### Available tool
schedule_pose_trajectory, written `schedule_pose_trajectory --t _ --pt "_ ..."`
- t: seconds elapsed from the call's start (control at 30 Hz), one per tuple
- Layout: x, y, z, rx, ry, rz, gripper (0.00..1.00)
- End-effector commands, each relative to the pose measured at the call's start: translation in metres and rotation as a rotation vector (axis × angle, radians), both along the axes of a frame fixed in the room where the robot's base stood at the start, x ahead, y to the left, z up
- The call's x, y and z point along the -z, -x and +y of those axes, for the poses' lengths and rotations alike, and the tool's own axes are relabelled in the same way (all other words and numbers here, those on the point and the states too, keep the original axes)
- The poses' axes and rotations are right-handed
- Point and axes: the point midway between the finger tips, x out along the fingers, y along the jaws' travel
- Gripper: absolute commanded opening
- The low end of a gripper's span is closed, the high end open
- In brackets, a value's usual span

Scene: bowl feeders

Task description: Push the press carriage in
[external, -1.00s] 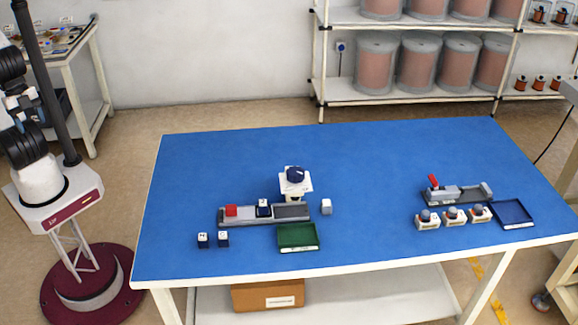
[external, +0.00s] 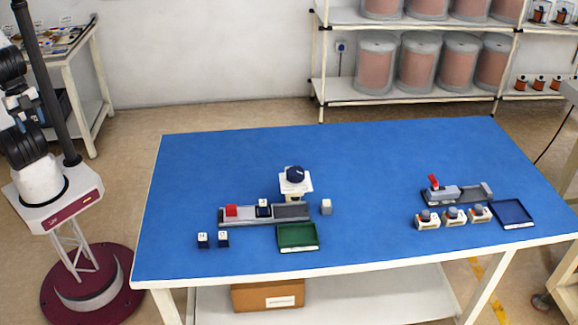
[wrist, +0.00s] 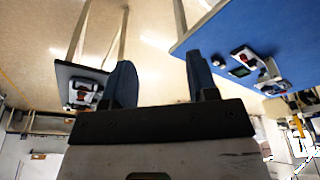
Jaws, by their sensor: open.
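A grey rail fixture (external: 237,219) lies on the left half of the blue table. A red block (external: 231,210) sits at its left end and a dark blue block with a white top (external: 263,208) sits near its middle. Behind it stands a white stand with a dark blue round top (external: 295,175). I cannot tell for certain which part is the press carriage. In the wrist view my gripper (wrist: 161,82) is open and empty, with two dark fingers apart. It is far from the fixtures, which look small at the upper right there.
A second grey fixture with a red lever (external: 433,181) stands on the right. Several white blocks with knobs (external: 454,215) and a blue tray (external: 513,213) are near it. The table's far side is clear.

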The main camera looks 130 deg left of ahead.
Motion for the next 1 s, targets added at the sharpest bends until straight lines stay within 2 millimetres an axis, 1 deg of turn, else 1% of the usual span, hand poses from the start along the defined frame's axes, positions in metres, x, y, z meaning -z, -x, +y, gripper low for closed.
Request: schedule_pose_trajectory --t 0.17,0.27,0.37,0.67,1.0 --pt "-0.001 -0.012 0.004 -0.021 -0.004 -0.001 0.53" --pt "-0.002 -0.025 0.009 -0.045 -0.010 -0.001 0.53" --pt "-0.003 -0.043 0.015 -0.079 -0.017 -0.004 0.53" --pt "0.000 -0.113 0.044 -0.200 -0.042 -0.020 0.53" --pt "0.015 -0.192 0.084 -0.332 -0.063 -0.041 0.53"
